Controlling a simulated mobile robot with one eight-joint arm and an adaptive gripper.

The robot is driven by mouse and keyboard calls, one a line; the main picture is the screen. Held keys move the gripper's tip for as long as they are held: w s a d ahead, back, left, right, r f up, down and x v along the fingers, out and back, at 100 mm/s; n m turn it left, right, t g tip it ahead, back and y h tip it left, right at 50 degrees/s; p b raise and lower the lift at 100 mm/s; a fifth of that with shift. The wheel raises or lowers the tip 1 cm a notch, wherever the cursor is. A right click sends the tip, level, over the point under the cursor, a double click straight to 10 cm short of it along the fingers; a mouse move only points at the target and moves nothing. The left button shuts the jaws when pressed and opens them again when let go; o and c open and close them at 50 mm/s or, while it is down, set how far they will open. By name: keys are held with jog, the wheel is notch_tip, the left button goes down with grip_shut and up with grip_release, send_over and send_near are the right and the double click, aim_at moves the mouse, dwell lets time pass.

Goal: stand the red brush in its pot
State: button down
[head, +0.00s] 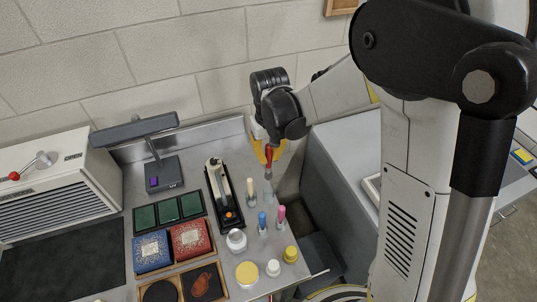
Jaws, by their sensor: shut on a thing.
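My gripper (267,153) points down above the back right of the metal bench, its yellow fingers shut on the red brush (268,156). The brush hangs roughly upright with its dark lower end downward. Directly below it in the picture is a small clear pot (268,188). I cannot tell whether the brush's end is above the pot or inside its mouth. Beside it a cream-handled brush (250,187) stands in a clear pot. In front, a blue brush (262,219) and a pink brush (281,214) stand in similar pots.
A black stand (225,200) with an orange knob is left of the pots. Several jars, including a yellow-lidded one (247,272), sit in front. Blue (152,250) and red (190,238) boxes and a lamp (152,150) are further left. The bench's right edge is close to the pots.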

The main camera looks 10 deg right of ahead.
aim_at(269, 177)
jog(key=shift+f+b, duration=1.4)
jog(key=shift+f, duration=1)
notch_tip(269, 177, down, 6)
jog(key=b, duration=0.5)
jog(key=shift+b, duration=0.3)
jog(key=c, duration=1.4)
grip_release()
jog(key=shift+c, duration=0.2)
notch_tip(269, 177, up, 12)
jog(key=shift+s+r, duration=0.1)
jog(key=shift+s, duration=0.05)
